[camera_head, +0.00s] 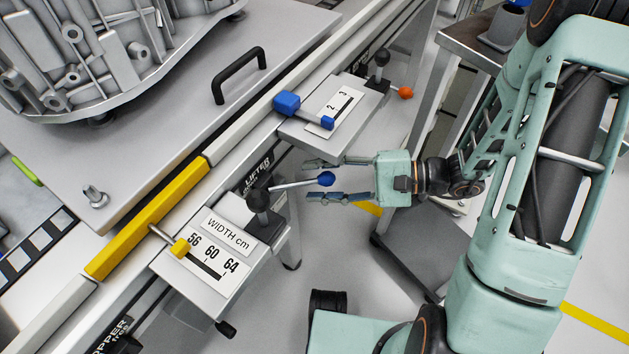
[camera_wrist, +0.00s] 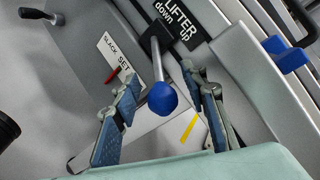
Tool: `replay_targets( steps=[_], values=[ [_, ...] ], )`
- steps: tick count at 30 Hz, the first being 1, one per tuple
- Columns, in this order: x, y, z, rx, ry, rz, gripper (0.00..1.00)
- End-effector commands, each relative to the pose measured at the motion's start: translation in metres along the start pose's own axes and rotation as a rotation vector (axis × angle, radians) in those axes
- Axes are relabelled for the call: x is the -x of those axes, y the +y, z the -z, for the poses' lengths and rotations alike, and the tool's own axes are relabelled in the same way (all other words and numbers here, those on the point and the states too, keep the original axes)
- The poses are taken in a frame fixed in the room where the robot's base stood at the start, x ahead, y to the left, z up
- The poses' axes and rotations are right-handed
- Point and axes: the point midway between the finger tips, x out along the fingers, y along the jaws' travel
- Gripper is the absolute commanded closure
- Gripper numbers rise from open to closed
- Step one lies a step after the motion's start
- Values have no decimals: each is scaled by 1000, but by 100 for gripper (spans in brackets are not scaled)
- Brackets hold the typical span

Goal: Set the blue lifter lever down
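The blue lifter lever has a round blue knob (camera_head: 326,179) on a thin metal rod, which runs to a dark pivot at the rail's side. In the wrist view the knob (camera_wrist: 162,98) is near the middle, its rod rising to the pivot beside the LIFTER down/up label (camera_wrist: 180,22). My gripper (camera_head: 333,180) is open, with one finger on each side of the knob. In the wrist view gaps show between the knob and both fingers of my gripper (camera_wrist: 165,105). The label shows no clear pointer for the lever's position.
A plate with a 2–3 scale (camera_head: 333,106) and a blue block (camera_head: 287,103) lies behind the knob. A WIDTH scale plate (camera_head: 205,265) with a yellow pointer is in front. A red lever tip (camera_wrist: 111,75) sits by the SLACK SET label. Floor is open below my gripper.

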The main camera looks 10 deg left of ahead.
Motion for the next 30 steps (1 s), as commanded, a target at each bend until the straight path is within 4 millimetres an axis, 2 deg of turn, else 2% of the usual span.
replay_targets(
  steps=[3,12,23,30],
  values=[
    [-8,0,0,1,-1,-1,60],
    [-10,0,0,1,0,-1,60],
    [-10,0,0,0,0,0,100],
    [-10,0,0,0,1,0,100]
  ],
)
